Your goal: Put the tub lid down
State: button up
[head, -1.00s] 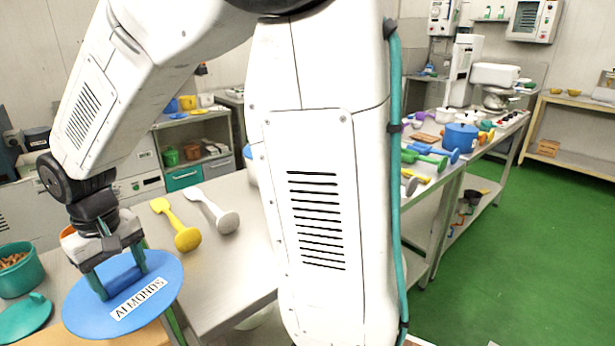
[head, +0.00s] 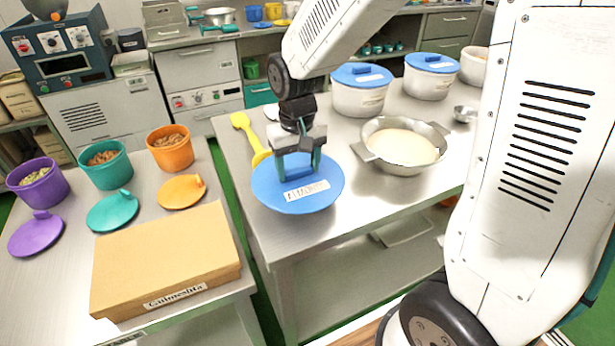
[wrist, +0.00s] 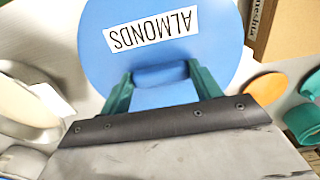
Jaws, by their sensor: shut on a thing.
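The tub lid is a round blue disc (head: 272,194) with a white label reading ALMONDS. In the head view it is at the left end of the middle steel table, over or on its front left corner; I cannot tell whether it touches the top. My gripper (head: 297,174) is above the lid, its green fingers shut on the lid's raised blue handle. In the wrist view the lid (wrist: 100,45) fills the top middle, with the gripper fingers (wrist: 163,85) on either side of the handle. The fingers hide part of the handle.
A yellow ladle (head: 245,128) lies just behind the lid. A metal pan of white liquid (head: 400,145) stands to the right, with two blue-lidded white tubs (head: 362,95) behind. A cardboard box (head: 165,255), open tubs and loose lids occupy the left table. A gap separates the tables.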

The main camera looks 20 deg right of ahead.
aim_at(299, 177)
jog(key=shift+f, duration=2.7)
jog(key=shift+f, duration=0.2)
jog(key=o, duration=1)
